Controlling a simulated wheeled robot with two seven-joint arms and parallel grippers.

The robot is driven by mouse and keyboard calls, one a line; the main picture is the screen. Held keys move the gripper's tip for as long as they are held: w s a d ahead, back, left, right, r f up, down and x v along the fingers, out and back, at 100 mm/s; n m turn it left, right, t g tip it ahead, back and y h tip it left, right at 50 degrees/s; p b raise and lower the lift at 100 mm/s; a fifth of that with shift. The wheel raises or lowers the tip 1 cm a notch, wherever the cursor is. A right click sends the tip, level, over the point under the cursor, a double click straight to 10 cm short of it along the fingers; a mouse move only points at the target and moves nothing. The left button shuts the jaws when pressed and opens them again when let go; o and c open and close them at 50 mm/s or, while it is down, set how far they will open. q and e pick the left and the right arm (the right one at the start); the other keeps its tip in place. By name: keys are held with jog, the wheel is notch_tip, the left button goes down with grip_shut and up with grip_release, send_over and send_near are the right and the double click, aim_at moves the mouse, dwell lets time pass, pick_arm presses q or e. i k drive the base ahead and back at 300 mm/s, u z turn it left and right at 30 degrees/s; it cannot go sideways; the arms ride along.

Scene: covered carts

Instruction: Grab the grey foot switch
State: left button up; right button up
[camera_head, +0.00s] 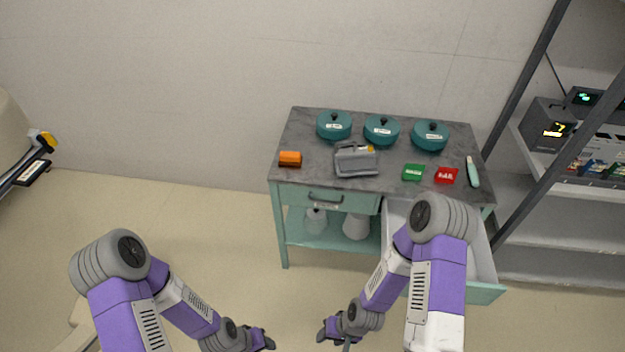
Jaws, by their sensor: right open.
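The grey foot switch (356,161) lies on the dark grey top of the cart (315,180), near its middle, with a small yellow-orange part at its upper right. My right gripper (333,340) is open at the bottom of the view, below and in front of the cart, well apart from the foot switch. My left gripper (264,341) is at the bottom edge, left of the right one; its jaws are too small and cut off to judge.
Three teal lidded pots (382,131) stand along the back of the cart top. An orange block (290,159), a green box (412,173), a red box (446,176) and a pale green tool (473,172) lie around. An open drawer (486,291) juts out; a shelf rack (560,235) stands right.

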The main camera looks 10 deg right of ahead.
aim_at(357, 151)
jog(key=u, duration=3.3)
jog(key=i, duration=0.1)
jog(key=z, duration=2.7)
jog(key=i, duration=0.8)
jog(key=z, duration=0.7)
